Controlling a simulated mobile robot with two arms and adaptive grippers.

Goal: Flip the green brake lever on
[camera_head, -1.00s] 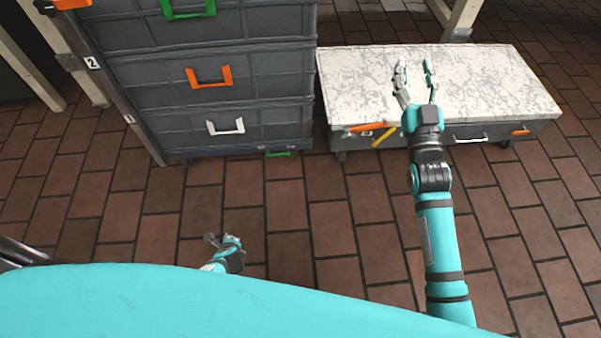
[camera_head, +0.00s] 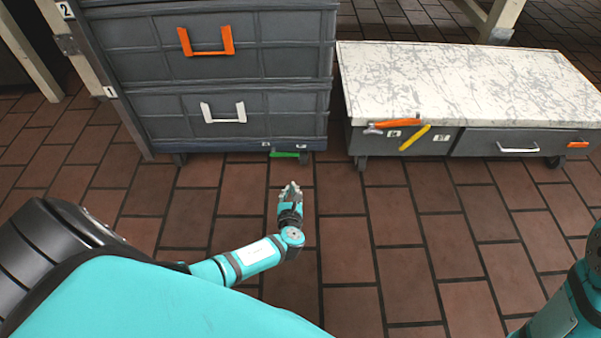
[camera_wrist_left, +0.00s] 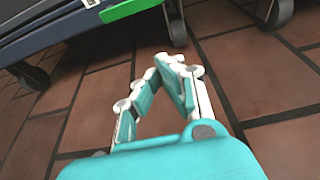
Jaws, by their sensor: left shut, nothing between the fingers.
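The green brake lever (camera_head: 289,154) sits low at the bottom edge of the grey drawer cabinet (camera_head: 230,130), close to its right caster. It also shows at the top of the left wrist view (camera_wrist_left: 130,8). My left gripper (camera_head: 291,186) is over the floor in front of the cabinet, pointing at the lever. Its fingers (camera_wrist_left: 168,60) are shut together with nothing between them. In the head view a gap of floor shows between the fingertips and the lever. My right gripper is out of view; only part of my right arm shows at the right edge.
A low drawer unit with a white marbled top (camera_head: 470,85) stands to the right on casters. A caster (camera_wrist_left: 174,22) shows beside the lever in the left wrist view. The brick-tiled floor (camera_head: 400,240) in front is clear.

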